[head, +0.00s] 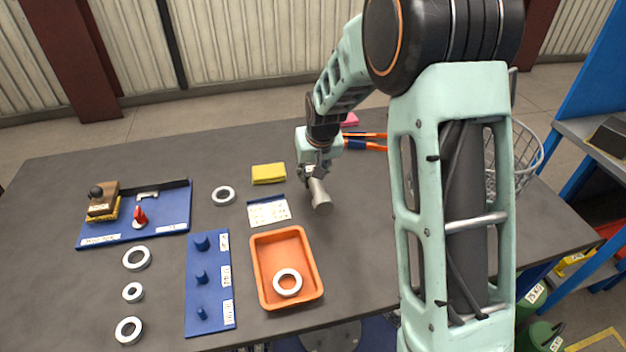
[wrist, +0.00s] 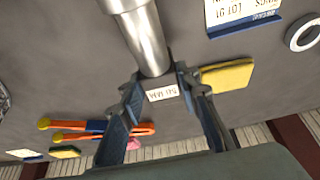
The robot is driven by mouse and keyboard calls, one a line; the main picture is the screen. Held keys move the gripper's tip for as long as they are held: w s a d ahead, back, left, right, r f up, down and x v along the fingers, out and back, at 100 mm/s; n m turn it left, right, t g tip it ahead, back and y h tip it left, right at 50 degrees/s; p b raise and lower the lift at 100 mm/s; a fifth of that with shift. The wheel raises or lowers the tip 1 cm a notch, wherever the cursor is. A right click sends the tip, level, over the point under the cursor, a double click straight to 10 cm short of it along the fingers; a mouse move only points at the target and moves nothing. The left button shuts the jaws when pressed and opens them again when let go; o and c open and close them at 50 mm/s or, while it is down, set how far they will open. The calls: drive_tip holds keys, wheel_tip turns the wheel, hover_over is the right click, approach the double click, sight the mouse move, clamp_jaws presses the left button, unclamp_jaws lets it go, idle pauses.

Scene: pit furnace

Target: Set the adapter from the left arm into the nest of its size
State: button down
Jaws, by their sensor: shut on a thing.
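My gripper (head: 310,172) is shut on a grey metal cylindrical piece (head: 319,194) with a wider end, perhaps the adapter. It is held tilted over the middle of the table, wide end away from the fingers. No plainly recognisable nest shows. A blue board (head: 214,262) at the front left carries three upright blue pegs of differing size, each beside a white label too small to read.
An orange tray (head: 262,280) holding a white ring (head: 287,282) stands right of the pegged board. Several loose white rings (head: 136,258) lie left. A label card (head: 268,211), yellow sponge (head: 268,173), tool board (head: 165,222) and orange-handled tool (head: 366,145) lie around. A wire basket (head: 528,152) stands right.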

sight(313, 181)
drive_tip(key=shift+w+f, duration=0.1)
drive_tip(key=shift+w, duration=0.25)
drive_tip(key=shift+f, duration=1.5)
drive_tip(key=shift+f, duration=0.2)
drive_tip(key=c, duration=1.7)
unclamp_jaws()
drive_tip(key=shift+s, duration=0.15)
drive_tip(key=shift+o, duration=1.2)
